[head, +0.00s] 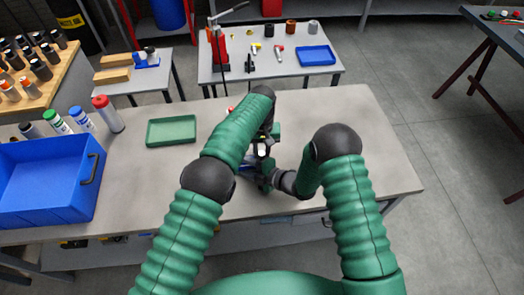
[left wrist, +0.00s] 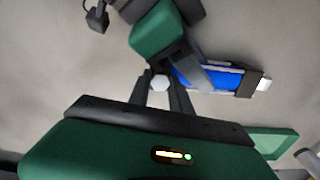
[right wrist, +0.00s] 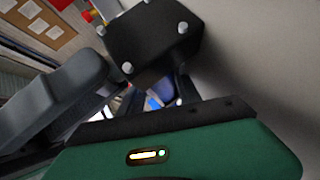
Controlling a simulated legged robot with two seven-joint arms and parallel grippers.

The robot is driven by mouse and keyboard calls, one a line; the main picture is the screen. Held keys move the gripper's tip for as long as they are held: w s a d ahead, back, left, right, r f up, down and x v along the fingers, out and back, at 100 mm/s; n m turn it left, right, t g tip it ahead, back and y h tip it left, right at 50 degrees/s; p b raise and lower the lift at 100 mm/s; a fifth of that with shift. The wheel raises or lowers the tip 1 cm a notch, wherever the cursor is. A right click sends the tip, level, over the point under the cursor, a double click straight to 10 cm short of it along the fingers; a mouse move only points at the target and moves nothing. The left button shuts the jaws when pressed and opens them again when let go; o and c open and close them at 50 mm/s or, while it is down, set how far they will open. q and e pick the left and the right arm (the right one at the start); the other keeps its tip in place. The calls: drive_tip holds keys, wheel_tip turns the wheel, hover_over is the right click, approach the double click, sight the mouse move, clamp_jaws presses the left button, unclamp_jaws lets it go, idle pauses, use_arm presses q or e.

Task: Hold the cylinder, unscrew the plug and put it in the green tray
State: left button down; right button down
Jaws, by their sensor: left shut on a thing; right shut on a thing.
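The blue cylinder (left wrist: 222,78) with dark and silver end parts lies between my grippers, and its blue body shows small in the head view (head: 248,167). My right gripper (right wrist: 152,102) is shut on the cylinder. A pale hexagonal plug (left wrist: 160,83) sits between the fingertips of my left gripper (left wrist: 161,90), which is shut on it at the cylinder's end. Whether the plug is still threaded in is hidden. In the head view my left gripper (head: 262,148) is partly covered by its own arm. The green tray (head: 171,131) stands empty on the table, left of both grippers.
A blue bin (head: 45,182) and several bottles, one red-capped (head: 108,114), stand at the table's left. The grey table (head: 350,120) is clear at the right. A small table behind holds a blue tray (head: 316,56) and a red press (head: 219,48).

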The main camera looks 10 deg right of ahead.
use_arm(q)
drive_tip(key=c, duration=1.2)
unclamp_jaws()
use_arm(e)
drive_tip(key=shift+f, duration=0.1)
use_arm(q)
wheel_tip(320, 180, up, 4)
drive_tip(key=shift+r, duration=0.25)
use_arm(e)
drive_tip(key=c, duration=0.7)
unclamp_jaws()
drive_tip(key=shift+c, duration=0.2)
drive_tip(key=shift+s, duration=0.1)
drive_tip(key=shift+s+d+f, duration=0.1)
